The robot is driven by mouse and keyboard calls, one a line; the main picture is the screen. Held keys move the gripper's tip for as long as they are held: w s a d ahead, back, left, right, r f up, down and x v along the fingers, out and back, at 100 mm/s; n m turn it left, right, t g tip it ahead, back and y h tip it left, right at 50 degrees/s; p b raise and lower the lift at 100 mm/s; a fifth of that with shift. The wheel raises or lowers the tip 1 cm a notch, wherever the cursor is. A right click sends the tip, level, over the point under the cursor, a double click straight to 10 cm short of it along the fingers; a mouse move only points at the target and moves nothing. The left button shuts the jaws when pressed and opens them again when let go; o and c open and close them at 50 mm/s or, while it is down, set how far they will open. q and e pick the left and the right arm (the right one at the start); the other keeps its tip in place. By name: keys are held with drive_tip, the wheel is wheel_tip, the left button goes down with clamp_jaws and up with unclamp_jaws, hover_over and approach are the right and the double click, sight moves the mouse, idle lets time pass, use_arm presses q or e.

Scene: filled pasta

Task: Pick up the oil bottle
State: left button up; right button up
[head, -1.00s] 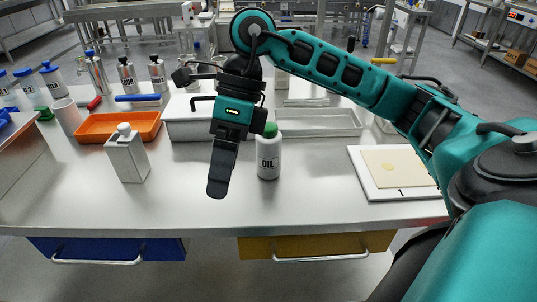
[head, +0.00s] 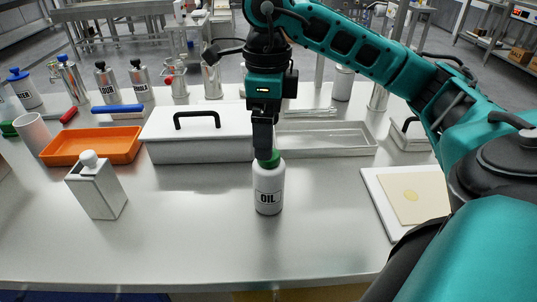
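The oil bottle (head: 268,190) is white with a green cap and a black "OIL" label. It stands upright near the middle of the steel table. My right gripper (head: 265,150) points down over the cap, with its fingers at or just in front of the green cap (head: 269,160). The fingers look close together from this side, and I cannot tell whether they grip the cap. My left gripper is not in view.
A white lidded box (head: 200,145) stands behind and left of the bottle, and a shallow metal tray (head: 345,150) behind right. A white board with dough (head: 381,211) lies right. The table front is clear.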

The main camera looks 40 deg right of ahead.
sight(268, 163)
wheel_tip(268, 163, down, 9)
drive_tip(key=shift+d+r+b, duration=0.1)
drive_tip(key=shift+d+b, duration=0.05)
drive_tip(key=shift+b, duration=0.55)
drive_tip(key=shift+c, duration=0.3)
drive_tip(key=c, duration=1.6)
drive_tip(key=shift+w, duration=0.1)
drive_tip(key=shift+c, duration=0.6)
drive_tip(key=shift+r, duration=0.1)
